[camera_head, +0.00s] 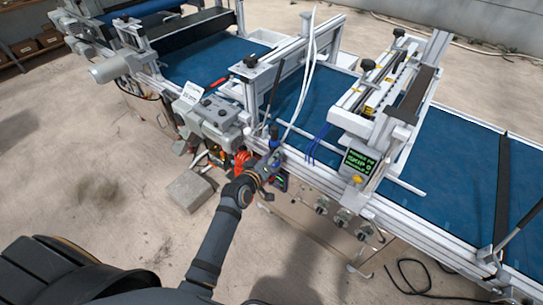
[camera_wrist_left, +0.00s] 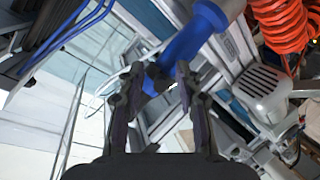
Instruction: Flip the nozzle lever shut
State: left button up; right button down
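A blue tubular body (camera_wrist_left: 196,32), which may be the nozzle, reaches in from the top right of the left wrist view. Its dark end piece (camera_wrist_left: 153,80) shows between the fingertips of my left gripper (camera_wrist_left: 158,78). The fingers are apart, with a gap around that piece; I cannot tell whether either touches it. I cannot clearly make out a lever. In the head view my left gripper (camera_head: 268,162) is at the near side of the machine, beside the orange coiled hose (camera_head: 241,160). My right gripper is out of view.
The seeder's blue conveyor belt (camera_head: 450,190) runs behind my gripper, edged by a metal rail. A lit display (camera_head: 359,163) stands to the right. A grey block (camera_head: 190,190) lies on the floor at left. The orange coiled hose also shows in the left wrist view (camera_wrist_left: 282,22).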

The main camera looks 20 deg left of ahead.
pick_arm(q)
grip_shut()
jog(key=m+h+b, duration=0.1)
jog(key=a+m+h+b, duration=0.1)
jog(key=b, duration=0.1)
jog(key=shift+g+h+b, duration=0.3)
jog(key=shift+o, duration=0.2)
grip_release()
jog(key=v, duration=1.2)
